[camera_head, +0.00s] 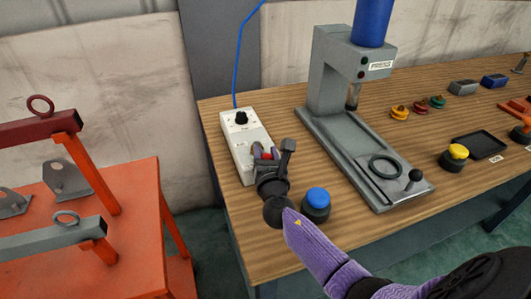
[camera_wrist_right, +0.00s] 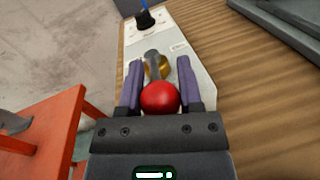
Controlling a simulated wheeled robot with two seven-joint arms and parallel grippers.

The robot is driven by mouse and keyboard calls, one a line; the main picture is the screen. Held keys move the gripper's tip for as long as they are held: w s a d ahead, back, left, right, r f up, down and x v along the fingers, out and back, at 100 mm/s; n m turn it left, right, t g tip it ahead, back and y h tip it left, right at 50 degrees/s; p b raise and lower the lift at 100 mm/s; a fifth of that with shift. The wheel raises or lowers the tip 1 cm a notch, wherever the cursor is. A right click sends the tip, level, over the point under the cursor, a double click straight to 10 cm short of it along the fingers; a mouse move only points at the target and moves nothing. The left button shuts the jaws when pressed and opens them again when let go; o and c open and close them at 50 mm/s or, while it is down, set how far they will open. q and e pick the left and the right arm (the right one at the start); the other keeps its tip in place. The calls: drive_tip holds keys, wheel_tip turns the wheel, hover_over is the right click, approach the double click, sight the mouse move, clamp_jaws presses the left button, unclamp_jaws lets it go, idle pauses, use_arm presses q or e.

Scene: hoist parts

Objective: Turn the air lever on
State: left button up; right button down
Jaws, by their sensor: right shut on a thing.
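The air lever (camera_wrist_right: 152,58) is a short metal lever with a brass base and a red ball knob (camera_wrist_right: 160,98). It sits on a pale control box (camera_head: 242,138) near the left end of the wooden bench. In the head view, only a little of the red knob (camera_head: 267,155) shows between my fingers. My right gripper (camera_head: 269,158) is over the lower part of the box, shut on the red knob, with one purple finger on each side of it. The box also shows in the right wrist view (camera_wrist_right: 192,42). My left gripper is not in view.
A black dial (camera_head: 241,118) and a blue hose (camera_head: 238,55) are at the box's far end. A blue button (camera_head: 317,198) stands close right of my gripper. A grey press (camera_head: 330,130) stands farther right. An orange stand (camera_head: 130,200) is left, across a gap.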

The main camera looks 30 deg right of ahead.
drive_tip(key=n+y, duration=0.1)
drive_tip(key=y, duration=0.1)
drive_tip(key=d+n+t+y+b, duration=0.1)
drive_tip(key=y, duration=0.1)
drive_tip(key=shift+d+f+n, duration=0.2)
drive_tip(key=shift+n, duration=0.1)
drive_tip(key=shift+r+y, duration=0.15)
drive_tip(key=shift+y, duration=0.15)
drive_tip(key=shift+c, duration=1.3)
unclamp_jaws()
drive_tip(key=s, duration=0.3)
drive_tip(key=s+a, duration=0.1)
drive_tip(key=s, duration=0.5)
drive_tip(key=shift+s+a, duration=0.35)
drive_tip(key=shift+s, duration=0.05)
